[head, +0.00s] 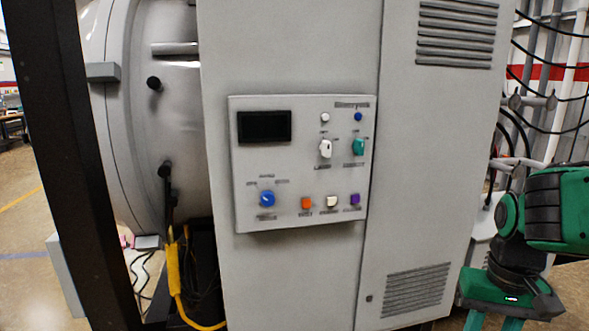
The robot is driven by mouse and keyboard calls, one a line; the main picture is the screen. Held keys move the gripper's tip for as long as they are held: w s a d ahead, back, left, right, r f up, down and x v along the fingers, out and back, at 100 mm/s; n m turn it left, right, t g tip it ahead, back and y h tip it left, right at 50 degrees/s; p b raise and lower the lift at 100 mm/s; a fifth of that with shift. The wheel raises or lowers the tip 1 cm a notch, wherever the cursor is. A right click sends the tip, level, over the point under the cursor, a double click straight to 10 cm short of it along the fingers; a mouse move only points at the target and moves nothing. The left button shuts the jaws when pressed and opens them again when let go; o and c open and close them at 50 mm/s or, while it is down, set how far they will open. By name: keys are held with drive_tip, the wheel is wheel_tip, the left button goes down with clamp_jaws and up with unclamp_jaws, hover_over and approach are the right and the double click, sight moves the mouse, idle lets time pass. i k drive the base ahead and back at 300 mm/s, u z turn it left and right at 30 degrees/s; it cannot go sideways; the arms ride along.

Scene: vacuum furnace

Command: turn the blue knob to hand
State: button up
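The blue knob (267,199) sits at the lower left of the light grey control panel (300,225) on the furnace cabinet. Small position labels stand around the knob, too small to read. It has a paler mark on its face, but I cannot tell which label it points to. Nothing touches or covers the knob. My gripper does not show in the head view. A green and black arm (558,205), which looks like mine, is at the right edge, well apart from the panel.
The panel also holds a dark display (264,126), a white knob (325,148), a teal knob (358,146), and orange (306,203), white (332,201) and purple (354,199) buttons. A dark post (75,150) stands at the left. The space before the panel looks clear.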

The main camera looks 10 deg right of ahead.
sight(267, 198)
drive_tip(key=z, duration=0.15)
drive_tip(key=k, duration=1.3)
drive_tip(key=u, duration=0.75)
drive_tip(key=i, duration=1)
drive_tip(key=z, duration=0.05)
